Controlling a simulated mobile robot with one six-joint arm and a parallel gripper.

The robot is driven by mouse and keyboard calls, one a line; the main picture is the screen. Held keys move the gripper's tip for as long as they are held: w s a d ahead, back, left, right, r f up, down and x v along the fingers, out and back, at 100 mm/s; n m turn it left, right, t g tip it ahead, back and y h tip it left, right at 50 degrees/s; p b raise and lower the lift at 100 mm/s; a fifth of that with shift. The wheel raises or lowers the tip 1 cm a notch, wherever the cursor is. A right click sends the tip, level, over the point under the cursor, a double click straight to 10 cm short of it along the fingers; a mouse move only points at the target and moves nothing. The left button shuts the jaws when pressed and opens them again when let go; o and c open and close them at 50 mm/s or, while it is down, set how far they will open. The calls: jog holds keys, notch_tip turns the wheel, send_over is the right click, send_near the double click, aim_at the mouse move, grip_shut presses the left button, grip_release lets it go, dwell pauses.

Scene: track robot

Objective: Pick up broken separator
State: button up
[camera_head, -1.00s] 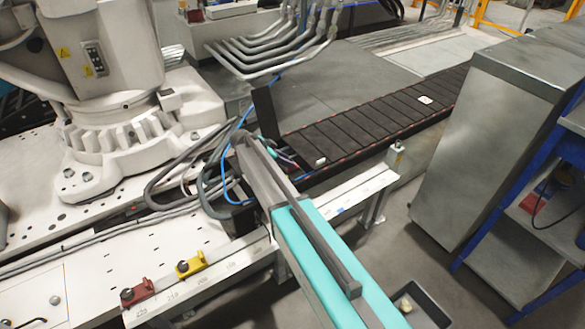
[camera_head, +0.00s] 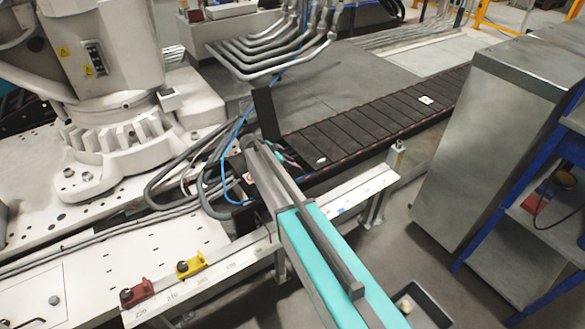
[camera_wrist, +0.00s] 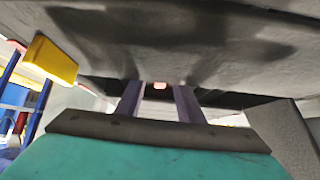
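A small white piece (camera_head: 321,161) lies at the near end of the black segmented cable chain (camera_head: 370,125). Another white piece (camera_head: 425,99) lies farther along the chain. I cannot tell which is the broken separator. My teal and grey arm reaches up from the bottom of the head view, and its far end is beside the cables left of the near piece. My gripper's two fingers (camera_wrist: 158,100) stand apart in the wrist view, with nothing seen held. A small pinkish-white spot (camera_wrist: 160,86) shows between and beyond them; what it is, I cannot tell.
Loose cables (camera_head: 205,180) bunch near my arm's end. A white rail (camera_head: 350,195) runs in front of the chain. A grey metal cabinet (camera_head: 480,150) stands at the right. A dark tray (camera_head: 440,312) is at lower right. A yellow block (camera_wrist: 50,60) shows in the wrist view.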

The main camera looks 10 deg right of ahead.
grip_shut()
jog(key=shift+r, duration=0.1)
jog(key=shift+r+p, duration=0.55)
jog(key=shift+r, duration=4.35)
